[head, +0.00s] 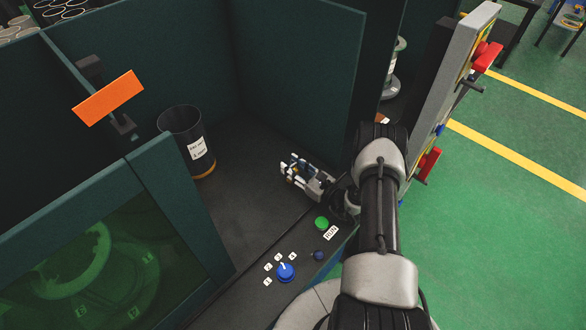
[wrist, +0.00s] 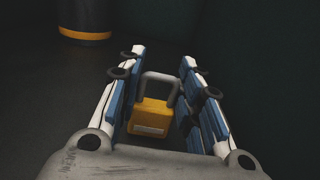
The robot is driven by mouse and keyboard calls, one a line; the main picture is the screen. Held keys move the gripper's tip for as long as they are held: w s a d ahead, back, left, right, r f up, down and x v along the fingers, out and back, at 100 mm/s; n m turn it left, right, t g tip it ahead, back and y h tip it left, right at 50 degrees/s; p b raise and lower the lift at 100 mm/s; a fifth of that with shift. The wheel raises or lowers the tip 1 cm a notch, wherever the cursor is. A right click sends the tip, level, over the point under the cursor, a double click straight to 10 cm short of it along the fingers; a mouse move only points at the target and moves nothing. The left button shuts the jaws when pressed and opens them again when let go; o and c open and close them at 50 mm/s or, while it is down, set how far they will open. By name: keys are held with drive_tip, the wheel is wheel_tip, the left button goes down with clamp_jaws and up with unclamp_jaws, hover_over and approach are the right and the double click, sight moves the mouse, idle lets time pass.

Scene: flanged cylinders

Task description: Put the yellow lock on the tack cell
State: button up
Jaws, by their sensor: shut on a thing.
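The yellow lock (wrist: 151,118) is a padlock with a grey shackle. In the wrist view it sits upright between the blue-padded fingers of my gripper (wrist: 163,60), which is shut on it. In the head view my gripper (head: 291,170) is over the dark floor of a green-walled bay, just beyond the control ledge. No readable label names the tack cell; a dark green enclosure (head: 160,165) with a green-tinted window stands at the left.
A black bin (head: 181,132) with a white label and yellow base stands left of my gripper. An orange plate (head: 108,97) projects from the enclosure. The ledge carries a green button (head: 321,223) and blue knob (head: 285,271). A board with red locks (head: 428,163) stands right.

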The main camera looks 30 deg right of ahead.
drive_tip(key=shift+r, duration=0.1)
drive_tip(key=shift+f, duration=0.2)
drive_tip(key=o, duration=1.1)
